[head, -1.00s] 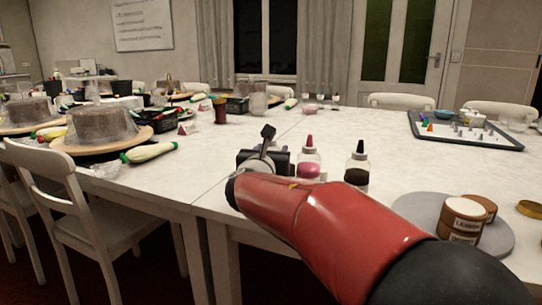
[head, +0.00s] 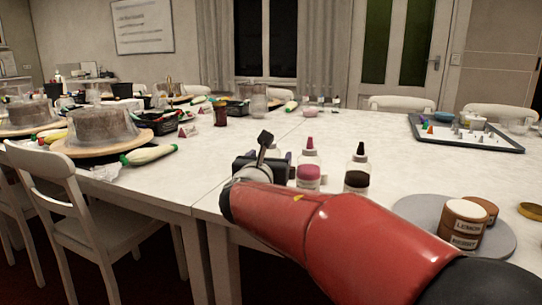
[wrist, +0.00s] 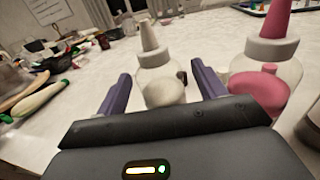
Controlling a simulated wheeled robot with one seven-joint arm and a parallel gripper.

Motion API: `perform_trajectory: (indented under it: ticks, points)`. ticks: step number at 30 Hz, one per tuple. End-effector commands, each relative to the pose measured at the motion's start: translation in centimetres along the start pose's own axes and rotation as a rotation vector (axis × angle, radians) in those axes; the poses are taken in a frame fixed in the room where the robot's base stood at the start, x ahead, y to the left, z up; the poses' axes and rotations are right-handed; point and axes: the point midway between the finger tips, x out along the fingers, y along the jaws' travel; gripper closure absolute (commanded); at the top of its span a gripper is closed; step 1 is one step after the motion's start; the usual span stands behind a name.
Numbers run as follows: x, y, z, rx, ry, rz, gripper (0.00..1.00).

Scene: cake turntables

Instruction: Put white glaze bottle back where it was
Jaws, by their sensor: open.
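The white glaze bottle (wrist: 161,84), clear with a pale cone tip and white contents, stands upright on the table in the wrist view. My gripper (wrist: 158,82) is open, with one purple finger on each side of the bottle. I cannot tell whether either finger touches it.
A dark glaze bottle (head: 357,178) stands right of the pink one. A grey turntable (head: 417,208) with brown jars (head: 463,226) is at the near right. A tray (head: 468,146) lies farther back. Cakes and a white chair (head: 85,185) are at left. The middle of the table is clear.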

Motion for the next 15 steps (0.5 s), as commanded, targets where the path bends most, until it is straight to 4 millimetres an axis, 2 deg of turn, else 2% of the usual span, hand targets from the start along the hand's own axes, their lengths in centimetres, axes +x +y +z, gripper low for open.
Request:
perform_trajectory:
  ticks: [3,9,15]
  points:
    - [-2.9,0.1,-0.1,0.002,0.000,0.005,0.30]
    - [-6.8,0.0,0.0,0.002,-0.001,0.003,0.30]
    - [-8.8,0.0,0.0,0.001,0.000,0.001,0.30]
